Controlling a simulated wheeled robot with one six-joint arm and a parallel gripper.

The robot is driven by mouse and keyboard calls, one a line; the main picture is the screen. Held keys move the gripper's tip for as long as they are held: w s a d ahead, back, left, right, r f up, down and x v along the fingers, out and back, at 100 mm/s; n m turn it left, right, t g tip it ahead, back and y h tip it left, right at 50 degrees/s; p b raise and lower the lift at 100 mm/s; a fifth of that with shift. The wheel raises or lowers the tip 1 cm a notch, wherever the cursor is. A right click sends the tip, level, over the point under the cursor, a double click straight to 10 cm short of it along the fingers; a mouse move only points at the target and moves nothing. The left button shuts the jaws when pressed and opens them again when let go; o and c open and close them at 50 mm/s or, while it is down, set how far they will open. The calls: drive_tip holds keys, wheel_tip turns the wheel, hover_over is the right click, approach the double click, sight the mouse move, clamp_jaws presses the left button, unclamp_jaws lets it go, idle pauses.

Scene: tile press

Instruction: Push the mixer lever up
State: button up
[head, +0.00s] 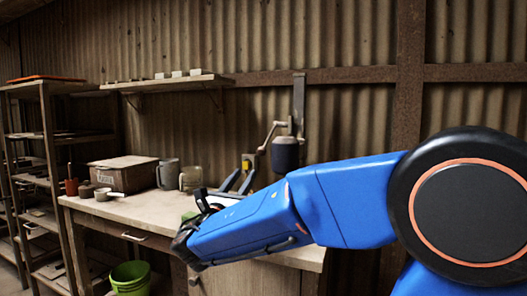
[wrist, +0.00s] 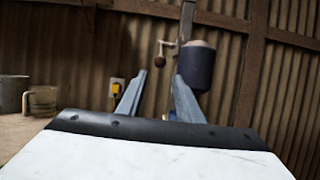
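A wall-mounted device with a dark blue cylinder (head: 285,154) hangs on the corrugated wall, and the cylinder also shows in the wrist view (wrist: 195,65). A crank-like lever (head: 269,135) juts left from it, ending in a brown knob (wrist: 159,61) that hangs low. I cannot tell for sure that this is the mixer lever. My gripper (head: 245,171) is open and empty, its two fingers well apart. In the wrist view the gripper (wrist: 160,76) points at the wall, the knob just above its fingertips in the picture. No contact with the lever shows.
A bench (head: 125,206) holds a brown box (head: 122,174), a grey mug (head: 168,174) and a glass jug (head: 190,179). A green bucket (head: 130,277) stands below. A shelf (head: 165,84) runs above.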

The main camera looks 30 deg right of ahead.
sight(260, 153)
drive_tip(key=x, duration=1.6)
drive_tip(key=shift+w+d, duration=0.1)
drive_tip(key=shift+d, duration=0.1)
clamp_jaws()
